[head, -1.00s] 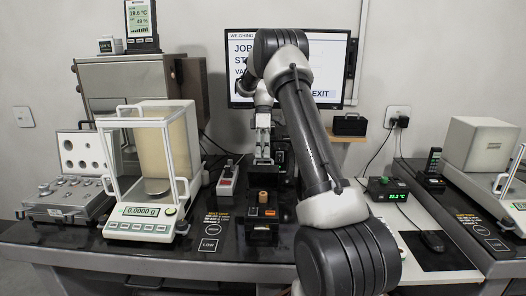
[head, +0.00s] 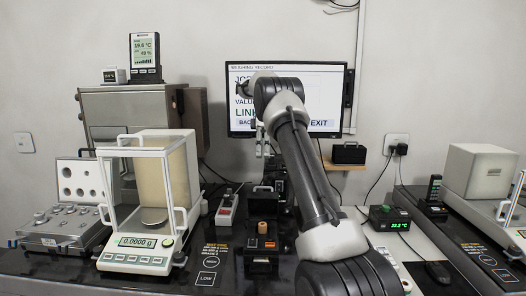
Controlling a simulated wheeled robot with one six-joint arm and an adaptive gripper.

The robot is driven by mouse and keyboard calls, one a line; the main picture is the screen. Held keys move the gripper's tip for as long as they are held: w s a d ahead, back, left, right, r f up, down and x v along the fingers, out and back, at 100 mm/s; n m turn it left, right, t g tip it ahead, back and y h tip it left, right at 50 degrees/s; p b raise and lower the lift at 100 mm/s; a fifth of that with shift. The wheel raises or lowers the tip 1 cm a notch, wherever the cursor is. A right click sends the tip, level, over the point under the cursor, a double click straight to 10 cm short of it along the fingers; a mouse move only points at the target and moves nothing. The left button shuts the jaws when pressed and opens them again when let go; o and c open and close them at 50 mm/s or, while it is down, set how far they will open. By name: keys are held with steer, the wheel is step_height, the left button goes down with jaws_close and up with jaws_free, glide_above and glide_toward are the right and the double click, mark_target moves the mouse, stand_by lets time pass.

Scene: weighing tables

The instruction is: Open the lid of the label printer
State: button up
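A small black unit with orange marks and a tan roll-like piece on top (head: 262,241) stands near the table's front, left of my arm. It looks like the label printer, but I cannot be sure. Whether its lid is shut is too small to tell. My gripper (head: 261,146) points down in front of the monitor's lower edge, behind and above this unit, apparently apart from it. My own arm hides part of it. Its fingers are too small to read. Another dark device (head: 275,180) stands behind the unit, partly hidden by my arm.
A glass-walled balance (head: 138,253) stands at left, beside a case of weights (head: 62,232). A small grey device with a red part (head: 226,208) stands left of the black unit. The monitor (head: 330,128) is behind my arm. A green-lit display box (head: 390,219) is at right.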

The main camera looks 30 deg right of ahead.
steer(key=shift+w+r, duration=0.1)
steer(key=shift+r, duration=0.15)
steer(key=shift+c, duration=0.3)
